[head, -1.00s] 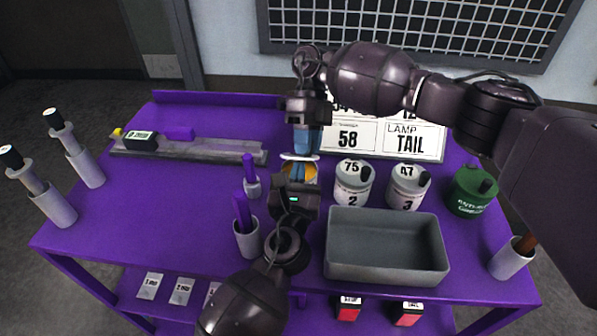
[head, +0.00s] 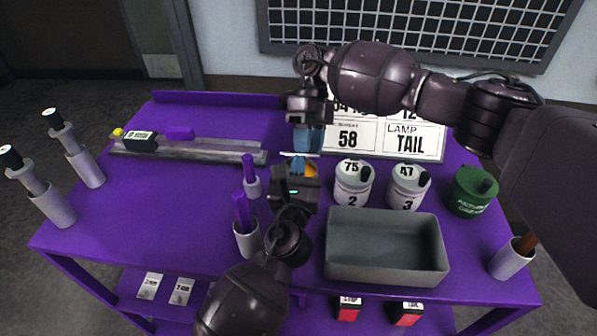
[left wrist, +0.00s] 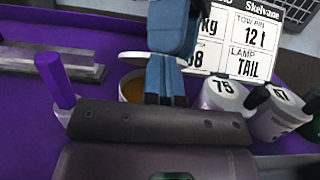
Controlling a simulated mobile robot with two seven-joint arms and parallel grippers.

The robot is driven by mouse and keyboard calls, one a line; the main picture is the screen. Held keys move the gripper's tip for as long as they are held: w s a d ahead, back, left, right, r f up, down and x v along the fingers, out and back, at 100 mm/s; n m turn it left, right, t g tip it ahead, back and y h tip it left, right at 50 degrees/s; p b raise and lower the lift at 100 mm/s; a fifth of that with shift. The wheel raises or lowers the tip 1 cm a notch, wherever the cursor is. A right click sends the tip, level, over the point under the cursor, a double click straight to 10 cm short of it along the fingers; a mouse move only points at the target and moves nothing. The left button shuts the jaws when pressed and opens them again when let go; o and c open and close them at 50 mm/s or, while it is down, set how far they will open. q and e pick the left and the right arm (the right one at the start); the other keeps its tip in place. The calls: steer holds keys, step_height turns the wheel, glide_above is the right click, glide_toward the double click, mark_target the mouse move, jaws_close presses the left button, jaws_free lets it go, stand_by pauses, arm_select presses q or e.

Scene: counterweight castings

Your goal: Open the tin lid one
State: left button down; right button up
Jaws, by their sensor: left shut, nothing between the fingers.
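A white tin (left wrist: 128,92) stands between my grippers with its mouth uncovered and orange-brown inside; the orange also shows in the head view (head: 311,170). A pale lid edge (left wrist: 140,56) sits above the tin's far side, largely hidden by blue fingers. My left gripper (head: 298,160) is shut and empty, its blue fingertips at the tin mouth, also in the left wrist view (left wrist: 165,62). My right gripper (head: 307,150) points down from behind, its fingers close above the lid edge; its grip is hidden. White tins 2 (head: 352,186) and 3 (head: 407,188) stand closed to the right.
A grey tray (head: 384,272) lies at the front right, near a green tin (head: 473,192). A purple-handled tool stands in a cup (head: 246,238) at left. A sign (head: 411,145) stands behind. The purple table's (head: 150,215) left middle is clear.

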steer(key=shift+s+a+f, duration=0.1)
steer(key=shift+s+a, duration=0.2)
